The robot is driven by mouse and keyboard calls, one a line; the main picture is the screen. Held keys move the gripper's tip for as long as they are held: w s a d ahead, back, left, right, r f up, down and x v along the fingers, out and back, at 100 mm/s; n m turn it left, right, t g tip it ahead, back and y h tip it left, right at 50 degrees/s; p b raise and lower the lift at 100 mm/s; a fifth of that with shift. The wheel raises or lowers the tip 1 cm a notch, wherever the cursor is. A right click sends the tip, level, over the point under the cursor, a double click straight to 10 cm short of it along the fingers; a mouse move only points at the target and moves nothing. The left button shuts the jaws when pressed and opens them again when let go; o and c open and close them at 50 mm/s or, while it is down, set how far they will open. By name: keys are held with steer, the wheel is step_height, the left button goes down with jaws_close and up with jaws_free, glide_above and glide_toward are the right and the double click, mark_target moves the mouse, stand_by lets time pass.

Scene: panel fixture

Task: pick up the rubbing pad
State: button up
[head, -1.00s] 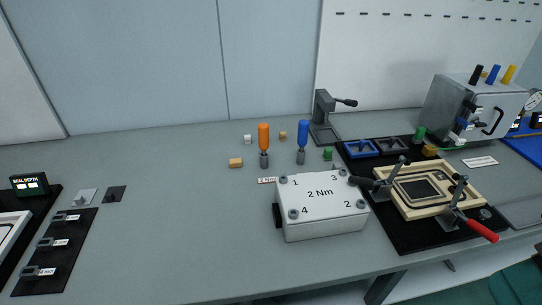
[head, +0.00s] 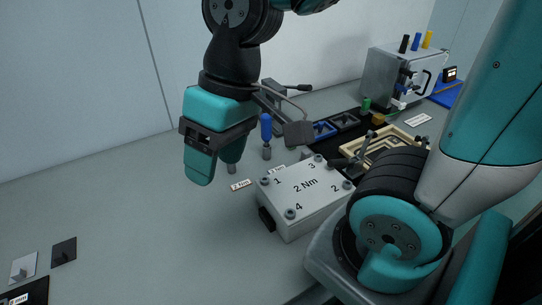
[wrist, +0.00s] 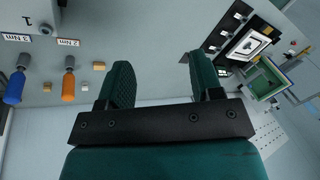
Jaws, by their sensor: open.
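No thing in view is marked as the rubbing pad. My gripper (head: 216,162) is open and empty above the bench, left of the white 2 Nm box. In the wrist view my gripper's two fingers (wrist: 160,78) stand wide apart with nothing between them.
The white box (head: 303,200) stands right of my gripper. An orange driver (wrist: 68,86) and a blue driver (head: 266,130) stand upright near the blocks. A lever press (head: 272,100) is behind. A tan clamped frame (head: 380,142) lies right.

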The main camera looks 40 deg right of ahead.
steer(key=w+d+f+m+h+b, duration=0.2)
steer(key=w+d+f+m, duration=0.2)
steer(key=w+d+m, duration=0.6)
steer(key=m+h+b, duration=0.2)
steer(key=m, duration=1.2)
glide_toward(305, 152)
steer(key=shift+m, duration=0.4)
steer(key=f, duration=0.4)
steer(key=d+f, duration=0.1)
steer(key=f, duration=0.1)
steer(key=shift+w+p, duration=0.3)
steer(key=shift+w, duration=0.1)
steer(key=shift+s+a+f+p, duration=0.1)
steer(key=shift+a+f+p, duration=0.05)
steer(key=shift+f, duration=1.25)
steer(key=shift+s+a+f+p, duration=0.1)
steer(key=shift+a+f+p, duration=0.05)
steer(key=shift+f, duration=1.25)
steer(key=shift+c, duration=0.2)
steer(key=c, duration=1)
